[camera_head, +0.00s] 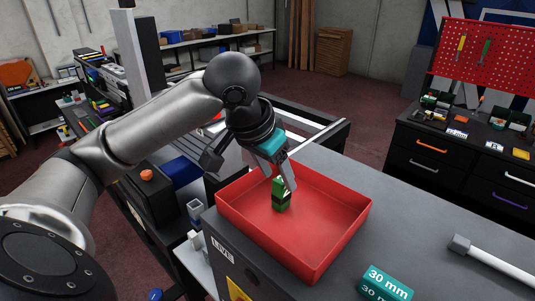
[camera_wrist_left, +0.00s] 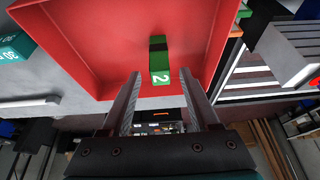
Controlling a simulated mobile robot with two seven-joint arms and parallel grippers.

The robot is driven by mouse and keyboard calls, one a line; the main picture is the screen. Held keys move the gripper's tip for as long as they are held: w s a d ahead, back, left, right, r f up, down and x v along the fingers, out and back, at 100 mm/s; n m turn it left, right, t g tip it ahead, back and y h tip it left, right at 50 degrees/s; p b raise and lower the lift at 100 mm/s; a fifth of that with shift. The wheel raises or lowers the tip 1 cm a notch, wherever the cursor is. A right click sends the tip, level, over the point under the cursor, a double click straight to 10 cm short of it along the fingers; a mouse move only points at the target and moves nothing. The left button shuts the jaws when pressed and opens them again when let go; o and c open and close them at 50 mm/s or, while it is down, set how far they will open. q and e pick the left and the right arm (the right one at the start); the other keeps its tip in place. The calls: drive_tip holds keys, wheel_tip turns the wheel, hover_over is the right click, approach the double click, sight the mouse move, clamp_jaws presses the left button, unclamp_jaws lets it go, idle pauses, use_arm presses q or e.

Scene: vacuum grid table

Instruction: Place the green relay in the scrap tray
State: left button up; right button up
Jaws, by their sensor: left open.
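The green relay (camera_head: 281,203), with a black band and a white 2, is inside the red scrap tray (camera_head: 318,268). It appears to stand on the tray floor. My left gripper (camera_head: 279,180) is over the tray at the relay's upper end. In the left wrist view the two fingers (camera_wrist_left: 160,74) are apart, with the near, numbered end of the relay (camera_wrist_left: 160,61) between their tips and a gap on each side. The tray's red wall (camera_wrist_left: 65,75) also shows there. My right gripper is not in view.
The tray rests on a grey bench top (camera_head: 400,218). A teal 30 mm block (camera_head: 386,285) lies in front of it, and a white-handled hammer-like tool (camera_head: 490,260) lies to the right. A dark drawer cabinet (camera_head: 455,165) stands at the right. The bench right of the tray is mostly clear.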

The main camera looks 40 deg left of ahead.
use_arm(q)
drive_tip(key=v, duration=0.8)
drive_tip(key=shift+f, duration=0.1)
